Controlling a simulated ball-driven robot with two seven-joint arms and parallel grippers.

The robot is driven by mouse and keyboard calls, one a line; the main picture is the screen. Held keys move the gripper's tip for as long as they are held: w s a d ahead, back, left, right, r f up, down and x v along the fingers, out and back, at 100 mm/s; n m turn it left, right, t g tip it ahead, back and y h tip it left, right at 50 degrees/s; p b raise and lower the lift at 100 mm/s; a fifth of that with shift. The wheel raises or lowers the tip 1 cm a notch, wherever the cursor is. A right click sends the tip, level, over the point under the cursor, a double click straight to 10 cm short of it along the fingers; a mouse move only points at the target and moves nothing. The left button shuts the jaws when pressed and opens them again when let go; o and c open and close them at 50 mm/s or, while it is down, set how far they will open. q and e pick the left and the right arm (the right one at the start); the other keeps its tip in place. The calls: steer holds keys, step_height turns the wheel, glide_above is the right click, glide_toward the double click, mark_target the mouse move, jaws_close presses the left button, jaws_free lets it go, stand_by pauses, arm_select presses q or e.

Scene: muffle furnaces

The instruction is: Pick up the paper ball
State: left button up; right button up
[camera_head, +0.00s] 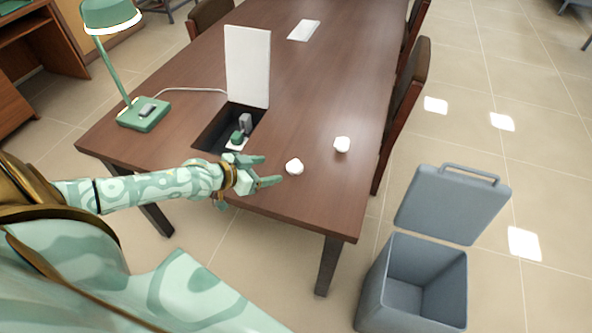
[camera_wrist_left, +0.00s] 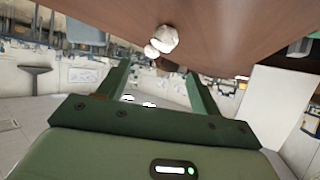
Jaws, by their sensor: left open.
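Two crumpled white paper balls lie on the brown table (camera_head: 317,90) in the head view. One paper ball (camera_head: 294,167) is near the front edge, and the other paper ball (camera_head: 342,145) is farther right, near the right edge. My left gripper (camera_head: 272,169) is open and empty, just left of the nearer ball and apart from it. In the left wrist view, a larger-looking paper ball (camera_wrist_left: 165,38) and a smaller-looking one (camera_wrist_left: 151,51) show beyond the open fingers of the left gripper (camera_wrist_left: 156,72). My right gripper is not in view.
An opening in the table with a raised white lid (camera_head: 248,65) lies behind the left gripper. A green lamp (camera_head: 143,114) stands at the left. A grey bin (camera_head: 416,290) with its lid open stands on the floor at right. Chairs (camera_head: 405,100) line the table's right side.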

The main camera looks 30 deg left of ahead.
mark_target(292, 164)
arm_select(q)
steer(key=b+x, duration=0.2)
steer(key=x, duration=0.4)
steer(key=shift+w+d+f, duration=0.1)
steer(key=shift+w+f, duration=0.1)
steer(key=shift+f, duration=0.1)
steer(key=b+x, duration=0.2)
steer(key=x, duration=0.1)
steer(key=b+x, duration=0.1)
steer(key=x, duration=0.1)
steer(key=shift+w, duration=0.4)
steer(key=shift+r, duration=0.1)
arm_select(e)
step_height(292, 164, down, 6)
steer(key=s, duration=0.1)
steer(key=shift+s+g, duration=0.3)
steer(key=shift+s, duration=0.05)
arm_select(q)
steer(key=shift+s, duration=0.1)
steer(key=c, duration=1)
